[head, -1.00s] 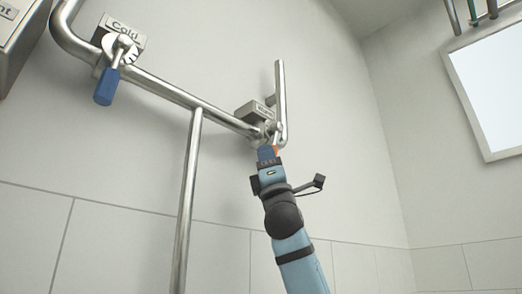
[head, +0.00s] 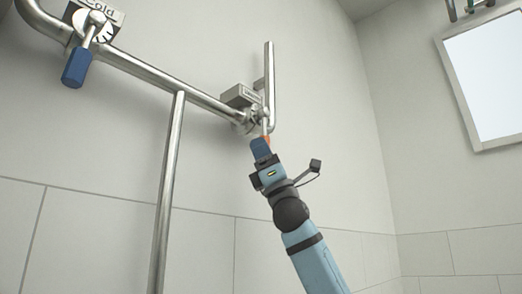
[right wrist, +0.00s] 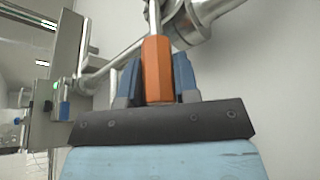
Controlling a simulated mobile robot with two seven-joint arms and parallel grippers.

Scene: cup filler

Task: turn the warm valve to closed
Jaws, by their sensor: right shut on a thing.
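The warm valve (head: 241,96) sits on the wall pipe at the middle of the head view, with a small grey label plate. Its handle has a metal stem and an orange grip (right wrist: 157,70), and it hangs roughly downward in the head view. My right gripper (head: 263,147) is shut on the orange grip from below. In the right wrist view the blue fingers stand on both sides of the orange grip. The gripper hides most of the grip in the head view, and the valve's dial is hard to read. My left gripper is not in view.
The cold valve (head: 97,22) with a blue handle (head: 77,67) is at the upper left. A metal pipe (head: 165,200) runs down the wall left of my arm. An upright pipe (head: 269,85) rises beside the warm valve. A bright framed panel (head: 490,80) is at right.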

